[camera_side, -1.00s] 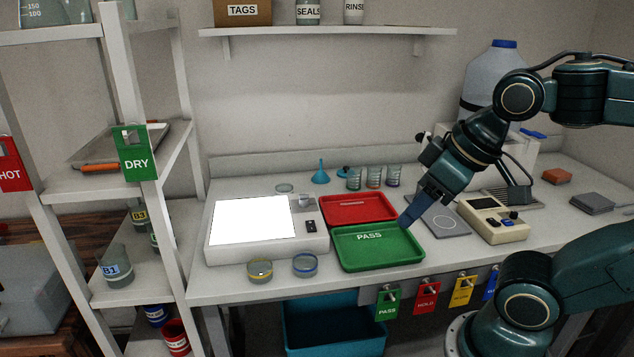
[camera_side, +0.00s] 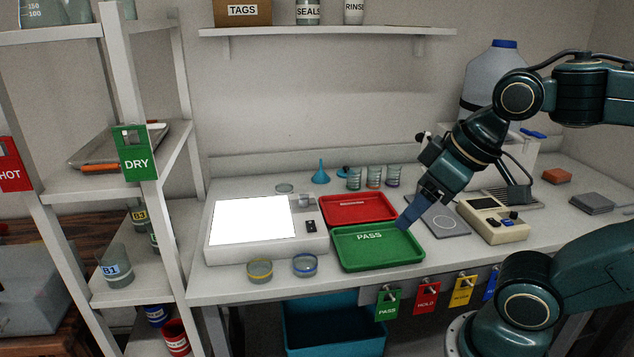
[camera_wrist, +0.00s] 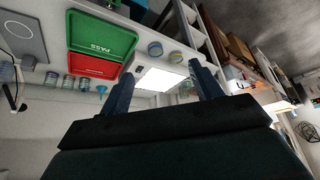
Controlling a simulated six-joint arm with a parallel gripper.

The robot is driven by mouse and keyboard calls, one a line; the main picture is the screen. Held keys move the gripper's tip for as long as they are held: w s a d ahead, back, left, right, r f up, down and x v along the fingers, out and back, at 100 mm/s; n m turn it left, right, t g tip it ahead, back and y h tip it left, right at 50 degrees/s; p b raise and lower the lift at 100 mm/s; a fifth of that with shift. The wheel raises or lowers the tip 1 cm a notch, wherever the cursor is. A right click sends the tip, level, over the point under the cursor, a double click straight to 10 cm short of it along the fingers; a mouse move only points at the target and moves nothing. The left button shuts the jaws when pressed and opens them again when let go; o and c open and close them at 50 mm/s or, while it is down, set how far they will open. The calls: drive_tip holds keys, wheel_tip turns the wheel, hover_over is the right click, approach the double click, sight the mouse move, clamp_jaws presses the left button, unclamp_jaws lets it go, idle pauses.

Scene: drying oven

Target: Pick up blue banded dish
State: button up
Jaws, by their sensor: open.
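The blue banded dish (camera_side: 305,265) is a small round glass dish with a blue rim. It sits on the bench in front of the white light box, left of the green PASS tray (camera_side: 345,265). A similar yellow banded dish (camera_side: 260,271) stands to its left. In the wrist view my gripper (camera_wrist: 165,85) shows two blue fingers spread apart. The blue banded dish (camera_wrist: 175,57) and yellow banded dish (camera_wrist: 155,48) appear beyond the fingers there.
The light box (camera_side: 315,245) with its bright panel stands behind the dishes. A red tray (camera_side: 357,207) lies behind the green one. Several banded glasses (camera_side: 373,178) and a blue funnel (camera_side: 320,172) stand at the back. A shelf rack (camera_side: 168,222) is at left.

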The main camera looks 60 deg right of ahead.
drive_tip(key=shift+w, duration=0.1)
drive_tip(key=n+g, duration=0.6)
drive_tip(key=n, duration=1.2)
hover_over(305, 260)
wheel_tip(305, 260, down, 12)
drive_tip(key=shift+d+f, duration=0.1)
drive_tip(key=shift+f, duration=4)
drive_tip(key=shift+f, duration=0.1)
drive_tip(key=shift+f, duration=2.55)
